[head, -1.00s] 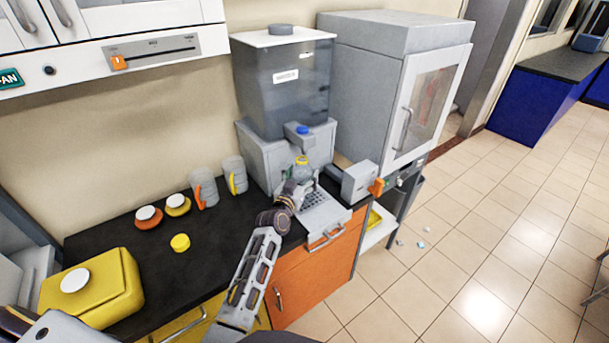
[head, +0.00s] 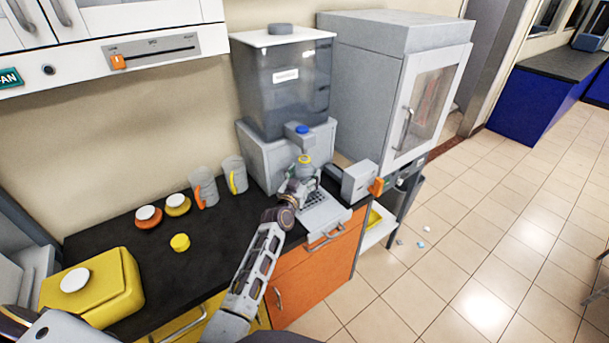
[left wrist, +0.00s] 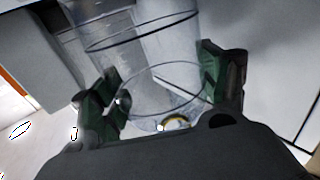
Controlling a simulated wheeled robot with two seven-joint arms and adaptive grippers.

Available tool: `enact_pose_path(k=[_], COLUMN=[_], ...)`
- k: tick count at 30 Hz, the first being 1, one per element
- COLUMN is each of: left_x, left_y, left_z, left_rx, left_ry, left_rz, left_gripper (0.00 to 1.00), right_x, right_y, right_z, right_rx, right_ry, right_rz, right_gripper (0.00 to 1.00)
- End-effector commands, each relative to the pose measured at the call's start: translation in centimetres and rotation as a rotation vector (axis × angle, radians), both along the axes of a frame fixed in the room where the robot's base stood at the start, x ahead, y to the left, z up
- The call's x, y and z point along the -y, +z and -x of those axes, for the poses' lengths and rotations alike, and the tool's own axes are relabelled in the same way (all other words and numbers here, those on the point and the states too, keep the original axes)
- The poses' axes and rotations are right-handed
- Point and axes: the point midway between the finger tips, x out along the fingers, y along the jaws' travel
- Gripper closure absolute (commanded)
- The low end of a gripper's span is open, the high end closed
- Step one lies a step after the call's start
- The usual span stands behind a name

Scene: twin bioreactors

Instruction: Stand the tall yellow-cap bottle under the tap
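The tall bottle (head: 304,169) is clear with a yellow ring at its top. It stands upright, or nearly so, just below the tap (head: 299,133) of the grey dispenser, over its drip tray. My left gripper (head: 301,184) has its fingers around the bottle's body. In the left wrist view the clear bottle (left wrist: 150,50) fills the space between the two green-padded fingers (left wrist: 162,92), which appear to touch its sides. Whether the bottle's base rests on the tray is hidden by the gripper. My right gripper is not in view.
Two white-topped jars (head: 149,217), a loose yellow cap (head: 180,242) and a yellow canister (head: 110,285) are on the dark counter. A grey box with an orange part (head: 358,180) stands close right of the bottle.

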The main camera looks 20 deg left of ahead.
Motion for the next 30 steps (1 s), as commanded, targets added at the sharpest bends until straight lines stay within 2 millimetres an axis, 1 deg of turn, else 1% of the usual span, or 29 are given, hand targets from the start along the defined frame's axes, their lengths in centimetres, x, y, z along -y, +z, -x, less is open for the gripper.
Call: enact_pose_path(k=[1, 4, 15, 20, 26, 30], left_x=[0.0, 0.0, 0.0, 0.0, -0.1, -0.2], left_y=[0.0, 0.0, 0.0, 0.3, 0.2, 0.1], left_z=[0.0, 0.0, 0.0, 0.0, 1.0, 2.1], left_rx=[-0.001, -0.001, 0.0, 0.0, -0.001, -0.001], left_ry=[0.0, 0.0, 0.0, 0.0, 0.0, 0.0], left_rz=[0.0, 0.0, 0.0, 0.0, 0.0, 0.001], left_gripper=[0.17, 0.04, 0.04, 0.04, 0.04, 0.04], right_x=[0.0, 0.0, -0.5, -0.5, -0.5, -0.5], right_y=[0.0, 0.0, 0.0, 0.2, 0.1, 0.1], right_z=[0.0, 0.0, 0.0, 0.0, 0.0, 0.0], right_rx=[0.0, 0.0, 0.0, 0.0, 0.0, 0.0], right_ry=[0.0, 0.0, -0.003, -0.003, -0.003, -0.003], right_rz=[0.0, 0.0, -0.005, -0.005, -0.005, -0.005], right_gripper=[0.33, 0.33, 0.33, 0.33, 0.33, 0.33])
